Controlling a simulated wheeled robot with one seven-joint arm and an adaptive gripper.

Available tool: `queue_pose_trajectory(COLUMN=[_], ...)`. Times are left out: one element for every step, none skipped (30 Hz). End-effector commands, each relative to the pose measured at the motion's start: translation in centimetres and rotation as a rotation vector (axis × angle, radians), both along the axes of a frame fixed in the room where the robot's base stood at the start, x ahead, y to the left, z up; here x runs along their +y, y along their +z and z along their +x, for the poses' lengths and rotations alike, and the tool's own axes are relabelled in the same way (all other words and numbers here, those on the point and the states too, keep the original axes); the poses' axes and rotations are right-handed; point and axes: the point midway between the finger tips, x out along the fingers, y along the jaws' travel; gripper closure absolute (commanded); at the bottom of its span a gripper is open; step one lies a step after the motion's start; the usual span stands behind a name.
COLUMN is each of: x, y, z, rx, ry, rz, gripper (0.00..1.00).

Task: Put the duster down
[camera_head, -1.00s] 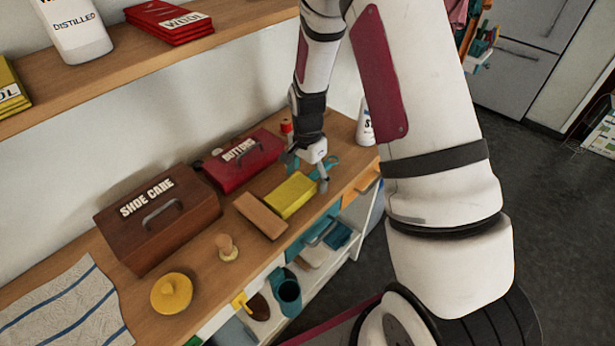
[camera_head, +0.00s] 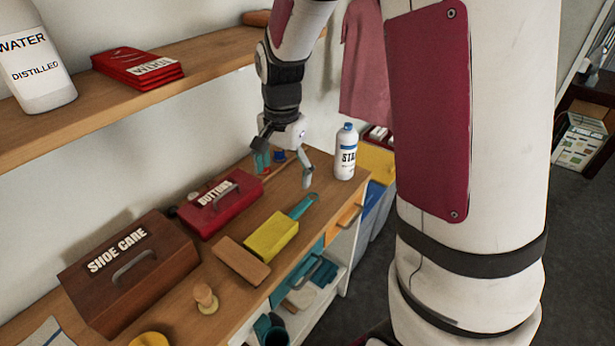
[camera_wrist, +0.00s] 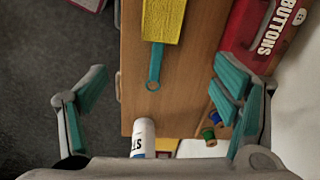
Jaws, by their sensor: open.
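The duster, with a yellow head (camera_head: 271,237) and a teal handle (camera_head: 302,206), lies flat on the wooden counter (camera_head: 185,312). In the wrist view its yellow head (camera_wrist: 163,20) is at the top and its looped teal handle (camera_wrist: 155,65) points down toward me. My gripper (camera_head: 284,168) is open and empty, above the counter beyond the handle's end. In the wrist view my gripper's fingers (camera_wrist: 160,92) are spread wide to either side of the handle, apart from it.
A red BUTTONS box (camera_head: 222,204) and a brown SHOE CARE box (camera_head: 130,270) stand along the wall. A tan block (camera_head: 242,262) lies beside the duster. A white bottle with a blue cap (camera_head: 345,155) stands near the counter's far end. A shelf (camera_head: 200,68) runs above.

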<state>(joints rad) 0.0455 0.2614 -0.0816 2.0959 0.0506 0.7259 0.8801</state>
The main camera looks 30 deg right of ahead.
Motion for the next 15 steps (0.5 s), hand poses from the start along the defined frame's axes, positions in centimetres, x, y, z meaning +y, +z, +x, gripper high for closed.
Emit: queue_pose_trajectory(x=[0.5, 0.7, 1.1, 1.3, 1.5, 1.8, 2.0, 2.2, 2.5, 2.7, 2.9, 3.1, 3.3, 3.4, 3.6], y=[2.2, 3.3, 4.7, 5.6, 6.5, 7.7, 8.5, 9.3, 10.3, 11.0, 11.6, 12.5, 13.0, 13.5, 14.1], z=[-0.9, -1.5, -2.4, -3.1, -3.7, -4.7, -5.4, -6.2, -7.3, -8.0, -8.8, -9.9, -10.8, -11.6, -12.7], rx=[-0.033, -0.049, -0.073, -0.087, -0.102, -0.122, -0.138, -0.153, -0.173, -0.187, -0.202, -0.223, -0.235, -0.249, -0.268], ry=[0.058, 0.097, 0.149, 0.189, 0.228, 0.278, 0.317, 0.355, 0.407, 0.445, 0.483, 0.534, 0.571, 0.608, 0.658], rz=[-0.003, -0.006, -0.011, -0.016, -0.021, -0.029, -0.037, -0.044, -0.055, -0.064, -0.073, -0.088, -0.098, -0.111, -0.128], gripper=[0.18, 0.18, 0.18, 0.18, 0.18, 0.18, 0.18, 0.18, 0.18, 0.18, 0.18, 0.18, 0.18, 0.18, 0.18])
